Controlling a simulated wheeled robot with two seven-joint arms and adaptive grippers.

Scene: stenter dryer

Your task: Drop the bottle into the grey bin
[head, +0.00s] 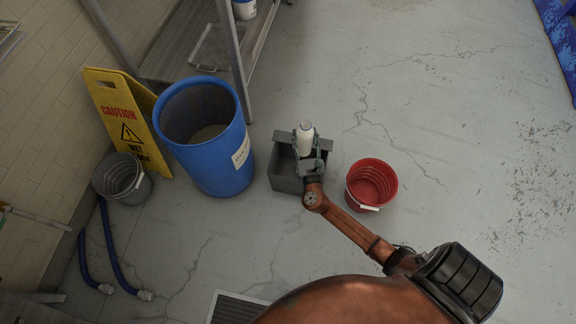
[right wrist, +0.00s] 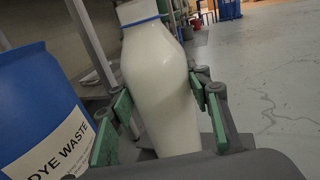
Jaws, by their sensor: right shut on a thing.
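My right gripper (head: 308,150) is shut on a white bottle (head: 305,136), which also shows large in the right wrist view (right wrist: 158,85) with a blue ring near its neck. Green finger pads sit on both sides of the bottle. In the head view the bottle and gripper overlap the grey bin (head: 284,184), an open box on the floor between the blue drum and the red bucket. The gripper hides part of the bin's opening. How high the bottle is above it I cannot tell. My left gripper is not in view.
A blue dye waste drum (head: 222,166) stands left of the bin, and a red bucket (head: 354,190) right of it. A yellow caution sign (head: 108,95), a grey bucket (head: 143,188) and blue hoses (head: 117,258) are farther left. A metal rack (head: 242,75) stands behind. Floor at right is clear.

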